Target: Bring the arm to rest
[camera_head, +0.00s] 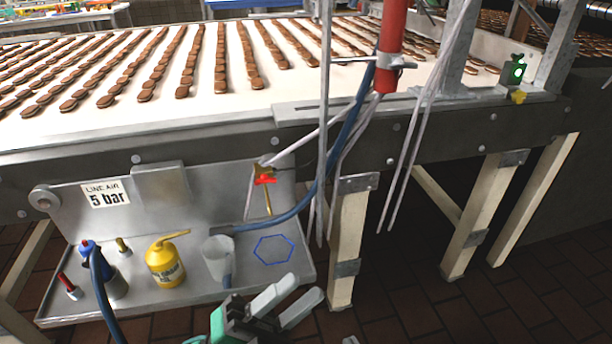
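My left gripper (308,287) is at the bottom middle, just below the front edge of the grey metal shelf. Its two grey fingers point up and to the right with a gap between them, and nothing shows in the gap. Its green and dark body is partly cut off by the bottom edge. A small pale tip (350,341) shows at the bottom edge to its right. It may be part of my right gripper, but too little shows to tell its state.
The shelf (200,303) holds a yellow oil can (165,262), a grey cup (218,258), a blue-topped container (113,282) and a blue hexagon outline (273,250). Hoses hang nearby. Above is a conveyor (205,112) with rows of biscuits. Pale legs (348,235) stand right; tiled floor lies below.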

